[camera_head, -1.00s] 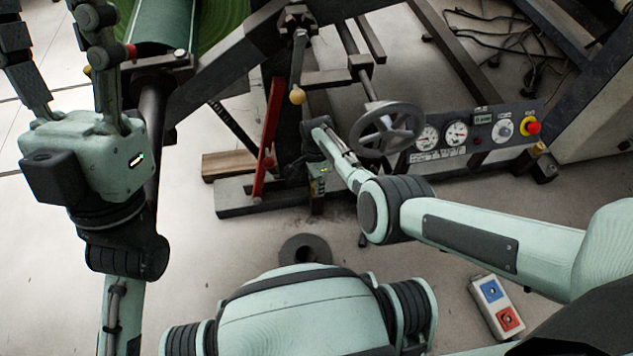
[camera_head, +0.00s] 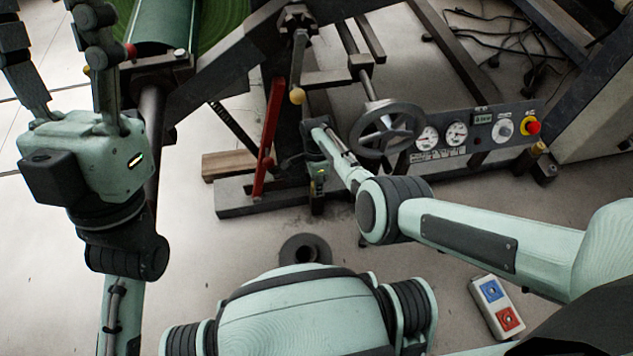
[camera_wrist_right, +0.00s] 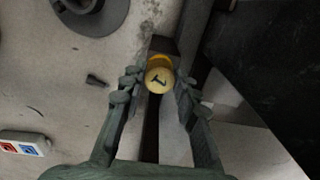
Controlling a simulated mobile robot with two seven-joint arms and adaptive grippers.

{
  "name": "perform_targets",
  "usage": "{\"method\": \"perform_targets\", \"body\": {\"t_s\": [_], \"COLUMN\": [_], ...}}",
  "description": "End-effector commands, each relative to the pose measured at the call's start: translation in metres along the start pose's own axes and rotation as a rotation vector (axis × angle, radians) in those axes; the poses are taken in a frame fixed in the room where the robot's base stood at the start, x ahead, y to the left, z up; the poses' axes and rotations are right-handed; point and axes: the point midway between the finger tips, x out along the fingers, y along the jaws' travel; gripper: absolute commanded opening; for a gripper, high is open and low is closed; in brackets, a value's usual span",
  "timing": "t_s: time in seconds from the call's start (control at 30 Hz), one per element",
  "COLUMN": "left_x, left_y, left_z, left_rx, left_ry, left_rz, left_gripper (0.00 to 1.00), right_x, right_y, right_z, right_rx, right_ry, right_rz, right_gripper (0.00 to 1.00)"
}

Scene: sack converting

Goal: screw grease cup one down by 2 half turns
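Grease cup one (camera_wrist_right: 159,80) is a round, pale yellow cap marked "1", with a brighter yellow part behind it, in the right wrist view. My right gripper (camera_wrist_right: 158,84) is open, with one finger on each side of the cap and a small gap visible on both sides. In the head view my right gripper (camera_head: 318,190) is low beside the machine frame, largely hidden by its own wrist, and the cup cannot be made out there. My left gripper (camera_head: 62,45) is raised at the upper left, its fingers spread and nothing seen between them.
A handwheel (camera_head: 387,130) and a gauge panel (camera_head: 470,140) stand right of my right wrist. A red lever (camera_head: 268,140) and a cream-knobbed crank (camera_head: 297,96) are close on its left. A two-button box (camera_head: 497,306) and a dark round base (camera_head: 305,250) are on the floor.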

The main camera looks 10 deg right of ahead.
Motion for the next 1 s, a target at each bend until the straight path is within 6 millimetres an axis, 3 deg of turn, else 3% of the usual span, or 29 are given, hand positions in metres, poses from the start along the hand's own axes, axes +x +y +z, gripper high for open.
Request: {"method": "perform_targets", "body": {"t_s": [0.13, 0.57, 0.73, 1.0], "left_x": [0.0, 0.0, 0.0, 0.0], "left_y": [0.0, 0.0, 0.0, 0.0], "left_z": [0.0, 0.0, 0.0, 0.0], "left_rx": [0.0, 0.0, 0.0, 0.0], "left_ry": [0.0, -0.001, -0.001, -0.001], "left_rz": [0.001, 0.004, 0.002, 0.001], "left_gripper": [0.49, 0.49, 0.49, 0.49], "right_x": [0.0, -0.006, -0.025, -0.081], "right_y": [-0.001, 0.0, 0.0, -0.001], "right_z": [-0.001, 0.001, 0.0, 0.001], "right_rx": [0.0, 0.0, 0.0, 0.001], "right_ry": [0.001, -0.001, -0.001, -0.002], "right_rz": [-0.001, 0.0, -0.002, -0.004], "right_gripper": [0.49, 0.49, 0.49, 0.49]}}
